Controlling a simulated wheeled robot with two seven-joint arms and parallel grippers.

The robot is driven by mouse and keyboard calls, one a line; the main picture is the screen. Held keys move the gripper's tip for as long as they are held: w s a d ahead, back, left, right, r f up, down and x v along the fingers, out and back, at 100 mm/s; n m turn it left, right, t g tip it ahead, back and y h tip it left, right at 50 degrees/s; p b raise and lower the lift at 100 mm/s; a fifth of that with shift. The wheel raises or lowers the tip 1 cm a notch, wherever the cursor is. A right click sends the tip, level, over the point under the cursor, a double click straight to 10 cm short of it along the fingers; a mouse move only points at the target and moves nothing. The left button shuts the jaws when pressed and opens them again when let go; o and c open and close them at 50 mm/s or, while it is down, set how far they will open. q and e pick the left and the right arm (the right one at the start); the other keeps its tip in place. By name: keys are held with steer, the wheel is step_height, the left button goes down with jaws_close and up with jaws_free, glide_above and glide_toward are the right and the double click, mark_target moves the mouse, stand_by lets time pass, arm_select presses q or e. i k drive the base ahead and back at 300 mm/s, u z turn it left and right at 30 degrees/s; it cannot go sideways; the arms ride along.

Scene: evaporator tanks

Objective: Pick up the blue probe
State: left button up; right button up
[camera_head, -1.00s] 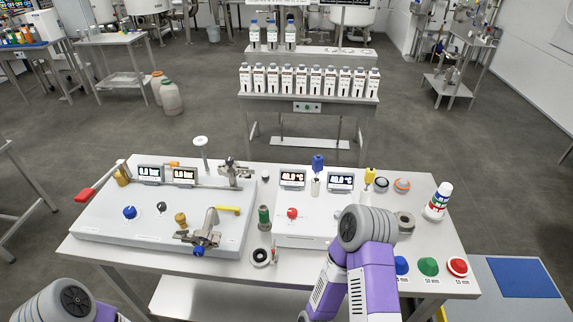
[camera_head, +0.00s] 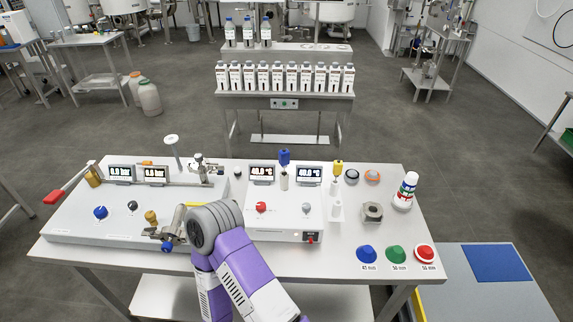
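The blue probe (camera_head: 284,157) stands upright with its blue handle on top of a small white holder (camera_head: 284,180). The holder is between two digital displays at the back of a white control box (camera_head: 284,213). One of my purple and grey arms reaches in from the bottom, left of the box. It is in front of and apart from the probe. I cannot tell surely which arm it is. The fingertips of both grippers are out of sight.
A yellow-handled probe (camera_head: 337,168) stands just right of the blue one. Two round ports, a metal hex fitting (camera_head: 372,212), a white bottle (camera_head: 405,192) and coloured caps (camera_head: 396,255) are on the right. A valve panel (camera_head: 75,222) fills the table's left side.

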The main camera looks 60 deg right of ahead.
mark_target(284, 155)
steer(key=k, duration=0.55)
steer(key=z, duration=0.75)
